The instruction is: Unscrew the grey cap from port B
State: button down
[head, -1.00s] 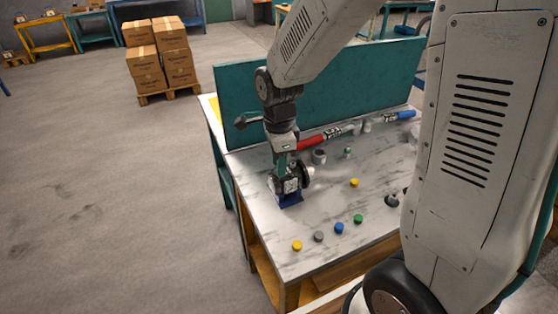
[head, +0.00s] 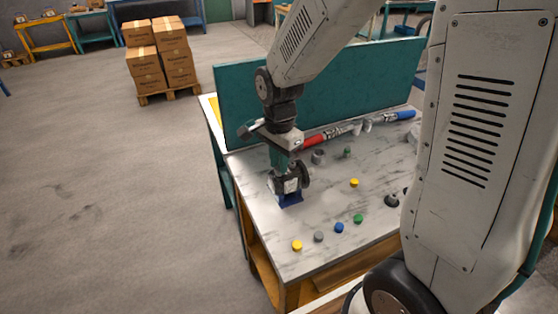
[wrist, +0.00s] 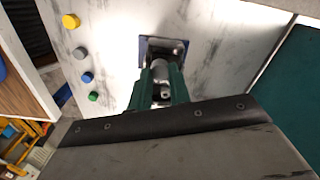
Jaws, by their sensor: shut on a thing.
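The hydraulic motor (head: 291,186) stands on a blue base (head: 291,199) near the left end of the marble-topped bench, with a dark round flange on its right side. My gripper (head: 279,168) points down at the top of the motor. In the wrist view its two green fingers (wrist: 161,88) are closed around a small grey part on the motor (wrist: 160,48), which looks like the grey cap (wrist: 160,72). The fingers hide most of that part, and I cannot read any port label. The blue base also shows in the wrist view (wrist: 143,52).
Loose caps lie along the bench front: yellow (head: 297,245), grey (head: 319,236), blue (head: 339,228) and green (head: 358,218). Another yellow cap (head: 354,182) lies further back. Red (head: 314,139) and blue (head: 406,115) cylindrical items lie before the teal back panel (head: 320,90).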

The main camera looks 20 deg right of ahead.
jog(key=n, duration=0.4)
jog(key=shift+r, duration=0.1)
dwell(0.3)
jog(key=c, duration=1.5)
grip_release()
jog(key=m, duration=1)
